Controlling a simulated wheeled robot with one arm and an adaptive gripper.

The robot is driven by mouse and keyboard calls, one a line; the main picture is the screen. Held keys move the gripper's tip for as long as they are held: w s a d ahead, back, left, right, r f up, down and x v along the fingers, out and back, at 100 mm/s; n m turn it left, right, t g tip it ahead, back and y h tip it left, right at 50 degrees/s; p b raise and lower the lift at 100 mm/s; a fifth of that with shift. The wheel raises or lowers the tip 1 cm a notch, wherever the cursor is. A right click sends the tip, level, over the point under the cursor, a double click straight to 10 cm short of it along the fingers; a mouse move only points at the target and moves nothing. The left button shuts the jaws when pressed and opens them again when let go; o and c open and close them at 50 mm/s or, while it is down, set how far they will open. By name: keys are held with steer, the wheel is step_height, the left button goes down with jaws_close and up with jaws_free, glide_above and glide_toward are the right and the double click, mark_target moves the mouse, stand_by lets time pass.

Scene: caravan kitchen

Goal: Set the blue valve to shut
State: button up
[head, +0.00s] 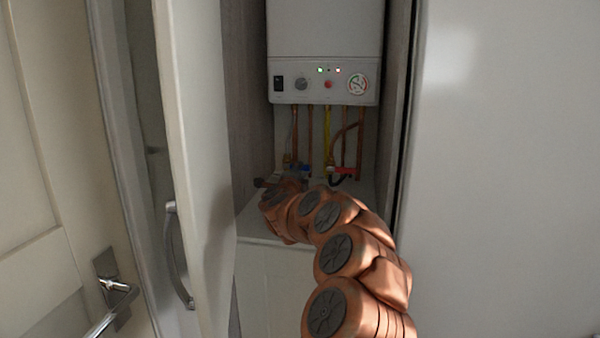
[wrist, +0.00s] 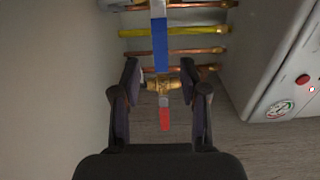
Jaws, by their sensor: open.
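The blue valve shows its long blue lever (wrist: 160,45) in the wrist view, with a silver end at the top of the picture. The lever lies across the run of the pipes. My gripper (wrist: 159,69) is open, with one finger on each side of the lever's lower end; I see no clear contact. In the head view a bit of blue (head: 306,168) shows just beyond my gripper (head: 278,184), and my arm hides part of the valve area.
A red-handled valve (wrist: 165,118) with a brass body sits close by, between my fingers. Copper pipes and a yellow pipe (head: 327,130) hang under the white boiler (head: 325,50). The open cupboard door (head: 190,150) stands left of my arm; the cupboard is narrow.

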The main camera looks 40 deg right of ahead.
steer(key=v, duration=0.6)
steer(key=shift+a, duration=0.1)
stand_by(0.6)
